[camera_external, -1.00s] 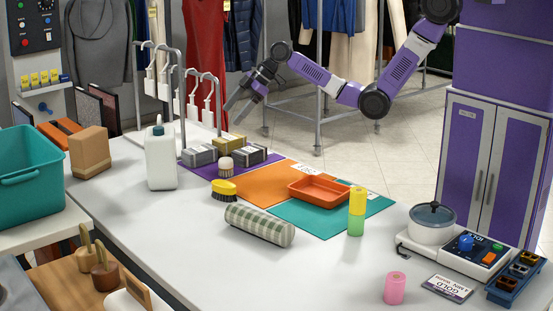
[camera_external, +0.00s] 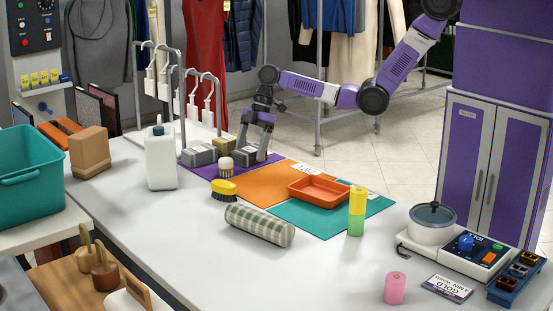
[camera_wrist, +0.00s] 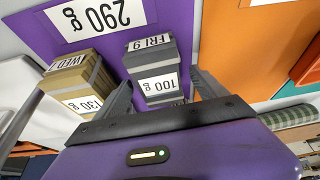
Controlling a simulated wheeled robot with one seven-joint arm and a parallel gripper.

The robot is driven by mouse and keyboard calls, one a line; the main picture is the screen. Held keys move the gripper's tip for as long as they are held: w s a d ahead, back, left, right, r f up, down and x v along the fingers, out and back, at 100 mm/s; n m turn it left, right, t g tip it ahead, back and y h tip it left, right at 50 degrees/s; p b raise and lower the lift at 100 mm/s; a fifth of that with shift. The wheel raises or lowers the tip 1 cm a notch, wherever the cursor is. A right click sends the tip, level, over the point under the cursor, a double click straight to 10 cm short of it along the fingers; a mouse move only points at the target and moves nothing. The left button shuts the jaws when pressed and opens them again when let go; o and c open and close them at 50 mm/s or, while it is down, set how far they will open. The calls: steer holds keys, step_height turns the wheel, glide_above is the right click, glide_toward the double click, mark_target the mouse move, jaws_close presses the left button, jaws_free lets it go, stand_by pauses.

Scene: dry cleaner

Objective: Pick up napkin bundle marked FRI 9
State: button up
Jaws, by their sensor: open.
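The grey napkin bundle marked FRI 9 (camera_wrist: 153,57) shows in the wrist view with a 100 g label on its near face. In the external view I take it to be the right grey bundle (camera_external: 246,158) on the purple mat (camera_external: 207,173). My gripper (camera_external: 257,151) points down at that bundle, fingers open. In the wrist view one finger of my gripper (camera_wrist: 163,90) is on each side of the bundle's near part. Whether either finger touches it cannot be told.
A tan bundle marked WED (camera_wrist: 76,75), labelled 130 g, stands close to the left finger in the wrist view. An orange tray (camera_external: 318,190) sits to the right, and a hanger rack (camera_external: 183,90) stands behind left.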

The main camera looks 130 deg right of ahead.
steer(key=shift+w+f, duration=0.15)
steer(key=shift+f, duration=0.3)
steer(key=shift+f, duration=0.2)
steer(key=c, duration=1.5)
